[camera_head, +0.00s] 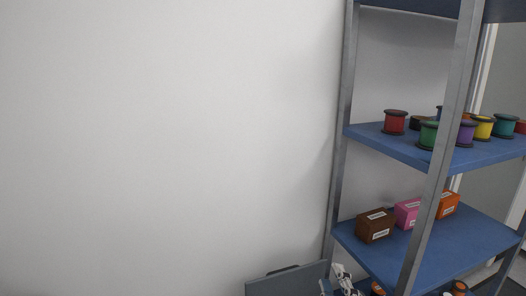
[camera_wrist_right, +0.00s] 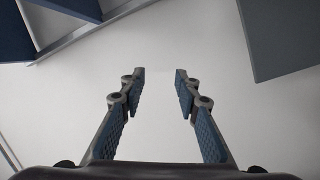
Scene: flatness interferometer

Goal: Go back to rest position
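My right gripper (camera_wrist_right: 160,76) shows in the right wrist view. Its two fingers with blue ribbed pads stand apart, with nothing between them. A plain pale surface fills the background behind the fingertips. My left gripper is not in view.
A metal shelf unit with blue boards (camera_head: 376,138) stands at the right, holding several coloured spools and a brown box (camera_head: 375,226), a pink box (camera_head: 407,212) and an orange box (camera_head: 447,204). A dark grey case-like object (camera_head: 287,281) is at the bottom. Bare wall (camera_head: 160,140) fills the left.

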